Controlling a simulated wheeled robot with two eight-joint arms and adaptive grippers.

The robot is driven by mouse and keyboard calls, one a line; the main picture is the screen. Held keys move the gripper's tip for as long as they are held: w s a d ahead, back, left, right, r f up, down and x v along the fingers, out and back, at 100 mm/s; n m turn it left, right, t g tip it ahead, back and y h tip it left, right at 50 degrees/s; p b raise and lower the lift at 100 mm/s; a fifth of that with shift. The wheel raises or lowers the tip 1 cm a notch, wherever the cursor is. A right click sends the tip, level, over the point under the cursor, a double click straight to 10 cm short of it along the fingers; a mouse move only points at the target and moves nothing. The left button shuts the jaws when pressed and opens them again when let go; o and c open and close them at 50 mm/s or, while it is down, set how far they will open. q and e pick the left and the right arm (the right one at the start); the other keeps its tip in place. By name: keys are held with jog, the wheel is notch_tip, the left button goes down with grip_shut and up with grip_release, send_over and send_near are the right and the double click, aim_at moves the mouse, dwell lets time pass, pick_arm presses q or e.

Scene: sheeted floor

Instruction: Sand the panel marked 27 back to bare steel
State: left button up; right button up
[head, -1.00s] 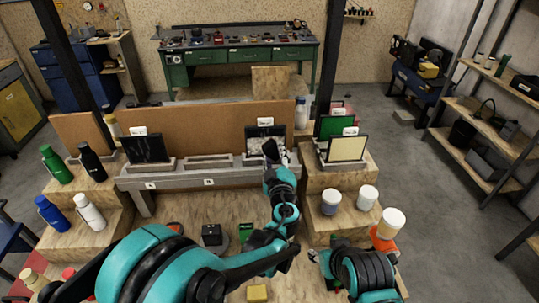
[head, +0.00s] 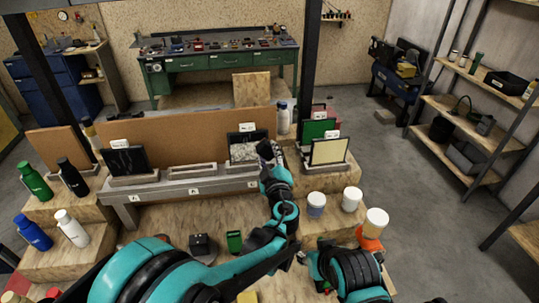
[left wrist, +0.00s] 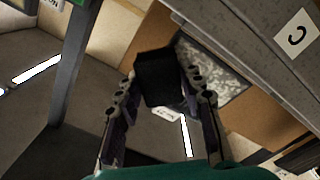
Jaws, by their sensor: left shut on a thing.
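A panel (head: 240,150) stands at the right end of the grey rack, with a white tag above it too small to read. Its face is mottled pale grey, with a dark band along the top. The mottled face also shows in the left wrist view (left wrist: 212,72). My left gripper (head: 266,158) is at the panel's right side. It is shut on a black block (left wrist: 155,76), held between both fingers in the left wrist view. I cannot tell whether the block touches the panel.
A dark panel (head: 125,160) stands at the rack's left end, and a cream panel (head: 330,151) and green panel (head: 317,130) stand at right. Bottles (head: 72,229) crowd the left steps. White-lidded jars (head: 351,199) stand right of my left arm. A brown board (head: 185,135) backs the rack.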

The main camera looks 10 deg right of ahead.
aim_at(252, 147)
pick_arm(q)
jog(key=shift+w+a, duration=0.1)
jog(key=shift+a, duration=2.2)
jog(key=shift+a+b, duration=0.5)
jog(key=shift+a, duration=3.1)
jog(key=shift+r+p, duration=0.8)
jog(key=shift+r, duration=0.2)
jog(key=shift+w+d, duration=0.1)
jog(key=shift+d, duration=0.8)
jog(key=shift+d+b, duration=0.7)
jog(key=shift+d, duration=4.5)
jog(key=shift+s+d, duration=0.1)
jog(key=shift+s, duration=2.85)
